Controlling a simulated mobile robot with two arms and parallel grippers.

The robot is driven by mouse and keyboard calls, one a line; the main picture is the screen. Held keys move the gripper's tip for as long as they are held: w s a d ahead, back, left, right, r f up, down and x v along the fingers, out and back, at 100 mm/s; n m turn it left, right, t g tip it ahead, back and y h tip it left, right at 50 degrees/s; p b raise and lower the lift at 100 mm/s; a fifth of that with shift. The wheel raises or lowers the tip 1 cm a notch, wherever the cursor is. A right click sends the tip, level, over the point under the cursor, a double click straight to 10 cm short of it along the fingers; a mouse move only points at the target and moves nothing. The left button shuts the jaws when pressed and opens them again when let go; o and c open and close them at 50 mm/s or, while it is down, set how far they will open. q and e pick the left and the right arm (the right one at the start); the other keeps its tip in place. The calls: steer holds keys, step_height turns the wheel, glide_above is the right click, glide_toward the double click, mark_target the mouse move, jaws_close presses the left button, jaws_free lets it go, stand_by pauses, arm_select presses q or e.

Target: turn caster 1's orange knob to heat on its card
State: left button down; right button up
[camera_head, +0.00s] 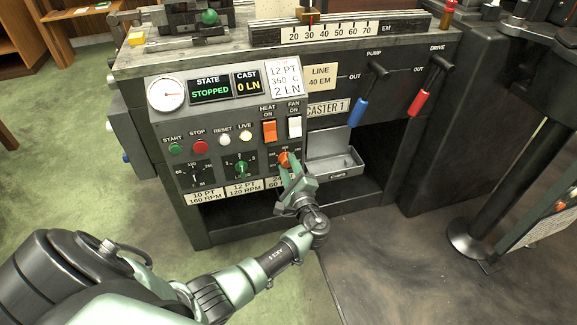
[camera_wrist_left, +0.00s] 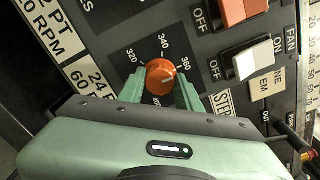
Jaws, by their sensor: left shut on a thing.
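Caster 1's orange knob (camera_head: 284,158) is at the right end of the lower row on the sloped panel. My left gripper (camera_head: 287,165) reaches it from below and is shut on it. In the left wrist view, the green fingers (camera_wrist_left: 160,88) sit on both sides of the orange knob (camera_wrist_left: 160,76). Dial figures 320, 340 and 360 show around it, and its pale mark points right, near the 360 side; the exact reading is unclear. The card (camera_head: 284,77) at the panel's top right reads 12 PT, 360 C, 2 LN. My right gripper is not in view.
The green knob (camera_head: 241,167) is just left. The orange heat switch (camera_head: 269,131) and white fan switch (camera_head: 294,127) are above. A grey tray (camera_head: 335,163) juts out close to the right. Blue (camera_head: 358,112) and red (camera_head: 418,103) levers hang farther right.

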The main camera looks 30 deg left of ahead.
mark_target(288, 164)
arm_select(q)
steer(key=c, duration=1)
jaws_free()
steer(key=shift+o, duration=0.2)
steer(key=shift+s+d, duration=0.2)
steer(key=shift+d, duration=0.05)
steer(key=shift+p+v, duration=0.3)
steer(key=shift+v, duration=0.95)
steer(key=v, duration=0.4)
steer(key=shift+s+d, duration=0.25)
steer(key=shift+s, duration=0.05)
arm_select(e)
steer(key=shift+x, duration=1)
arm_select(q)
steer(key=shift+f, duration=0.1)
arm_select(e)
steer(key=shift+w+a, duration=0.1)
